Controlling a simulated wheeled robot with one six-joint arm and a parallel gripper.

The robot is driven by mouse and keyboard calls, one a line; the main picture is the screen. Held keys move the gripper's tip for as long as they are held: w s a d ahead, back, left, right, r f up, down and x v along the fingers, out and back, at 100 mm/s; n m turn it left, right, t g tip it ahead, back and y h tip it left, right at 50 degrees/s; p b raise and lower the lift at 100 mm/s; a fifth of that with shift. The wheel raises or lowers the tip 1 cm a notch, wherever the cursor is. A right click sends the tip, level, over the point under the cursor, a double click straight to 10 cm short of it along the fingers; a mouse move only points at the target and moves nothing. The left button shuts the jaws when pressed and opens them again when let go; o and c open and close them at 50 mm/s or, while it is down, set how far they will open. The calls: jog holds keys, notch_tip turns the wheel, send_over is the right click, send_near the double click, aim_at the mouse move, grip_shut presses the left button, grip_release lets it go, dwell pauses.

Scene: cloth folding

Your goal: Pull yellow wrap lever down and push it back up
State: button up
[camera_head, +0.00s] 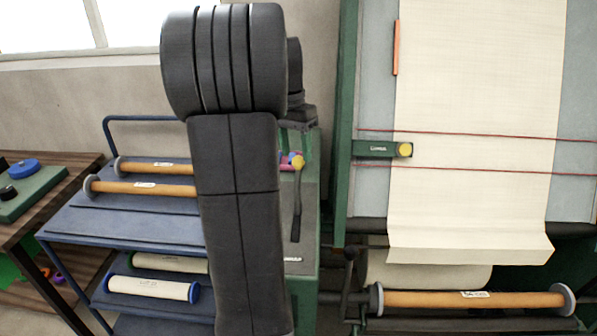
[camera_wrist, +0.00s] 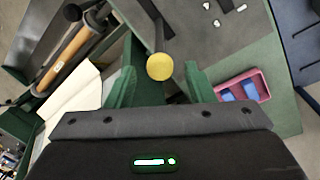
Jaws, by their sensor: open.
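The yellow knob of the wrap lever (camera_wrist: 159,67) shows in the wrist view, on the end of a dark rod. My gripper (camera_wrist: 161,75) is open, with its green fingers on either side of the knob. A gap shows on each side, and the fingers are not closed on it. In the head view the yellow knob (camera_head: 298,161) sits at the top of the dark, nearly upright lever rod (camera_head: 296,215), just right of my arm. My arm hides most of my gripper there.
A pink tray with blue pieces (camera_wrist: 242,88) lies close right of my gripper. A green machine with a cream cloth (camera_head: 480,110) and another yellow knob (camera_head: 405,149) stands at right. A blue cart (camera_head: 75,225) with rolls is at left. An orange roller (camera_head: 470,299) is low right.

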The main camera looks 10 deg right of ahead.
aim_at(297, 164)
jog(key=f, duration=0.6)
jog(key=shift+s+d+f, duration=0.25)
jog(key=shift+s+f, duration=0.05)
jog(key=shift+s, duration=0.05)
grip_shut()
